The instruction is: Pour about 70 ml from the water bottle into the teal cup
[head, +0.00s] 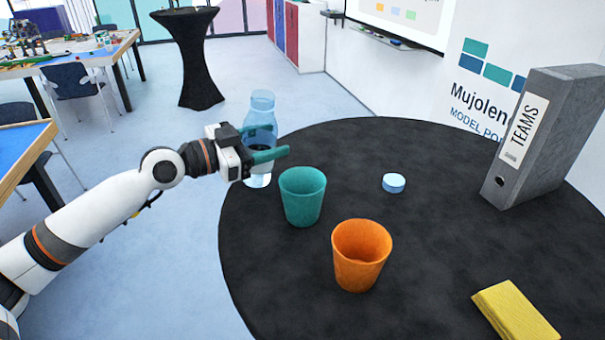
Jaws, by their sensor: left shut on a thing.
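The water bottle (262,108) is clear blue and stands upright near the far left table edge. My left gripper (267,147), with teal fingers, is shut around its middle and hides part of it. I cannot tell whether its base touches the table. The teal cup (303,202) stands upright on the black table (440,240), just right of and nearer than the bottle. The cup's bottom inside is hidden, so I cannot tell if it holds water. My right gripper is out of view.
An orange cup (361,262) stands nearer, right of the teal cup. A blue-and-white cap (393,183) lies on the table. A grey binder (550,135) stands at the right, and a folded yellow cloth (515,312) lies at the front right. The table's middle right is clear.

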